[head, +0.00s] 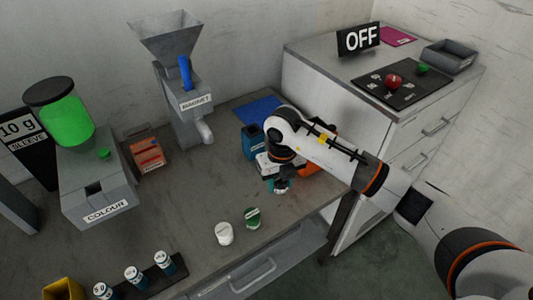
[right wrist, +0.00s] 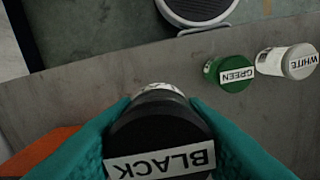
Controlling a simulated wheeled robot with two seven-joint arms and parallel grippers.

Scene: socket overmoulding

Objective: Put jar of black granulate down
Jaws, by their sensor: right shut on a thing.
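The jar of black granulate (right wrist: 158,132) has a black lid labelled BLACK and sits between the teal fingers of my right gripper (right wrist: 155,120) in the right wrist view. In the head view my right gripper (head: 280,185) is low over the front right of the grey table (head: 190,190); it and the arm hide most of the jar. I cannot tell whether the jar touches the table. The green jar (head: 253,217) and white jar (head: 224,233) stand to its left and nearer the front. My left gripper is not in view.
A blue container (head: 251,143) and an orange thing (head: 310,169) are close to my right gripper. The magnet hopper (head: 185,98) and colour machine (head: 95,190) stand farther left. A rack of vials (head: 168,283) is at front left. The table's middle is clear.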

